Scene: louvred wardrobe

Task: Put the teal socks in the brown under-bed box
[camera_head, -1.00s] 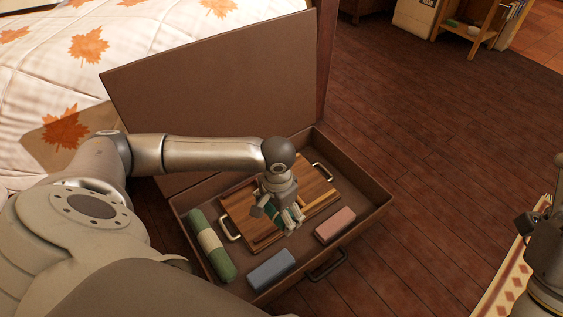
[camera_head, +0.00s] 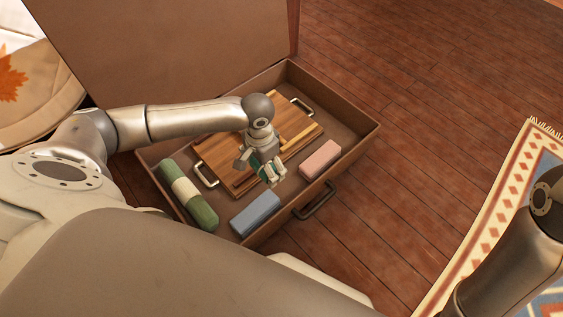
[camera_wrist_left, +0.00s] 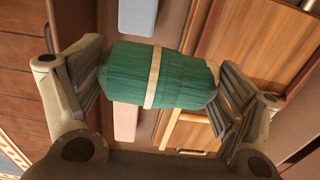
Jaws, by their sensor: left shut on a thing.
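The teal socks (camera_wrist_left: 150,76) are a rolled bundle with a pale band, seen large in the left wrist view. My left gripper (camera_head: 262,173) is shut on them, with a finger pressed at each end of the roll. In the head view only a little of the teal socks (camera_head: 256,165) shows between the fingers. The brown under-bed box (camera_head: 358,143) is open, its lid raised at the back. The gripper and socks are over the inside of the box; their height above its contents is hard to tell. My right gripper is out of view; only part of that arm shows at the right.
Inside the box lie a wooden tray (camera_head: 213,150) with metal handles, a green roll (camera_head: 201,211) with a cream band, a blue block (camera_head: 255,213) and a pink block (camera_head: 320,159). A patterned rug (camera_head: 483,222) lies on the wooden floor at the right.

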